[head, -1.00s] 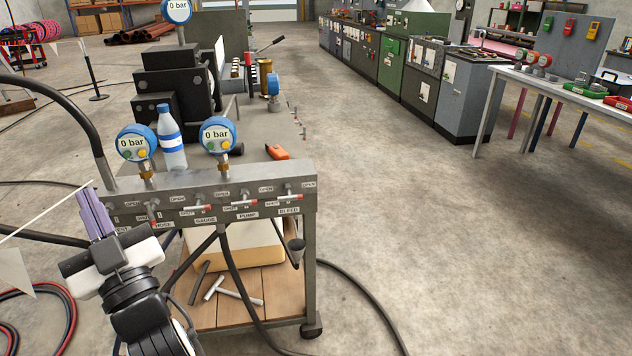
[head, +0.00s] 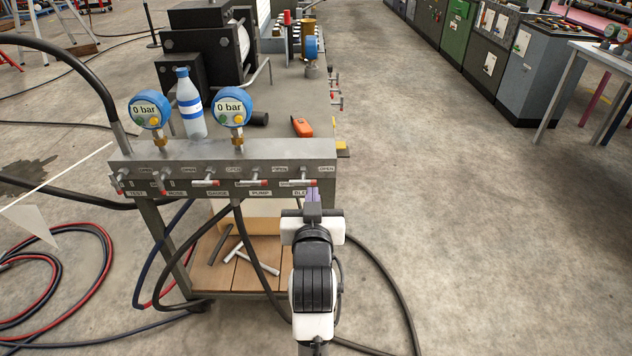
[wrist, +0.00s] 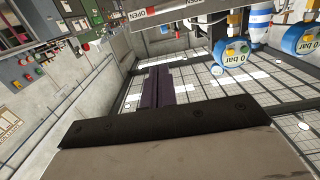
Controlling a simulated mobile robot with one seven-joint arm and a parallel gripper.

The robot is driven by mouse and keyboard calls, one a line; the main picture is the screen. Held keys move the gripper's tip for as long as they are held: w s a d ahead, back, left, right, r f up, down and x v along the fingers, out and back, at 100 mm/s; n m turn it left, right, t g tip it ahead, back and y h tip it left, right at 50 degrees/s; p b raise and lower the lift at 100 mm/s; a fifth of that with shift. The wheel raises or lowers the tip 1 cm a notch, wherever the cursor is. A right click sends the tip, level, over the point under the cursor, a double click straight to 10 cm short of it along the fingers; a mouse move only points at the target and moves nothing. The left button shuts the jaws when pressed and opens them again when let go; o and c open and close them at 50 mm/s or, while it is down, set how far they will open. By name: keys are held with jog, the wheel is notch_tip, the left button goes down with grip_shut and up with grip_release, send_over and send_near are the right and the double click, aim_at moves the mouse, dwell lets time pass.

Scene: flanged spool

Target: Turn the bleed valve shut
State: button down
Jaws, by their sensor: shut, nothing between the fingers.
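The bleed valve (head: 300,182) is the rightmost of several small handles on the front of the grey manifold (head: 230,153). Its red-tipped handle lies about level, with an OPEN label to its upper right. The BLEED label below is partly hidden by my gripper (head: 313,194). My gripper's purple fingers are shut and empty, just below and in front of the bleed handle; I cannot tell whether they touch it. In the wrist view, the shut fingers (wrist: 157,85) point toward the manifold's underside, and an OPEN label shows above them.
An orange tool (head: 302,127) lies on the bench. Hoses hang below and run over the floor.

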send_over(313, 183)
jog(key=s, duration=0.3)
jog(key=shift+w+a+f+p, duration=0.1)
jog(key=shift+w+f+p, duration=0.1)
jog(key=shift+f, duration=0.9)
jog(key=shift+w+f+p, duration=0.15)
jog(key=shift+f+p, duration=0.05)
jog(key=shift+f, duration=0.85)
jog(key=shift+w+f, duration=0.1)
jog(key=shift+w, duration=0.05)
jog(key=shift+s+m, duration=0.2)
jog(key=shift+m, duration=0.1)
jog(key=shift+w, duration=0.15)
